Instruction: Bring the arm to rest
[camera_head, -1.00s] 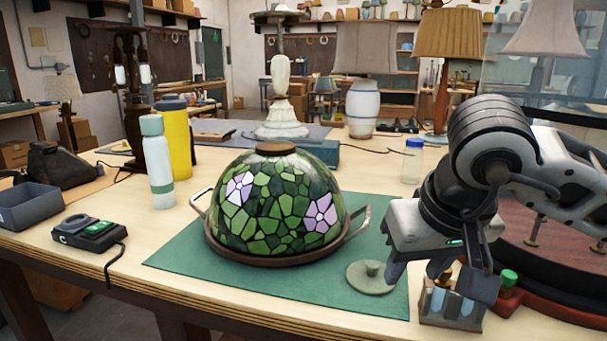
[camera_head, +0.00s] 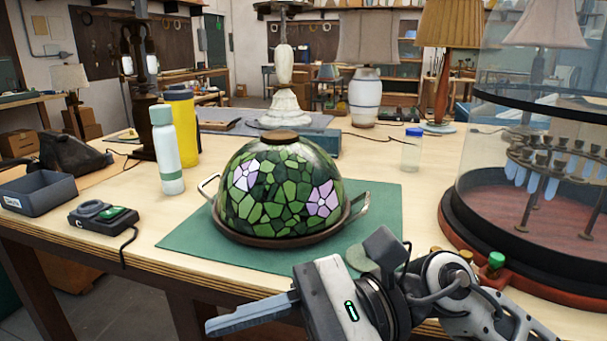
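My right gripper (camera_head: 240,318) is low in the front middle, in front of the table's near edge, turned sideways with its fingers pointing left. One long grey finger shows clearly; the other cannot be made out, so the opening between them cannot be judged. I see nothing held in it. My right arm comes in from the lower right corner. My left gripper is not in view. The green stained-glass shade (camera_head: 276,195) with lilac flowers sits on a brown tray with handles, on a green mat (camera_head: 190,236), behind and apart from the gripper.
A glass display case (camera_head: 468,180) on a red-brown base stands at the right. A small round lid (camera_head: 358,258) and a green-capped vial (camera_head: 496,262) are close behind my arm. A white bottle (camera_head: 168,160), grey bin (camera_head: 40,198) and black device (camera_head: 103,216) are at left.

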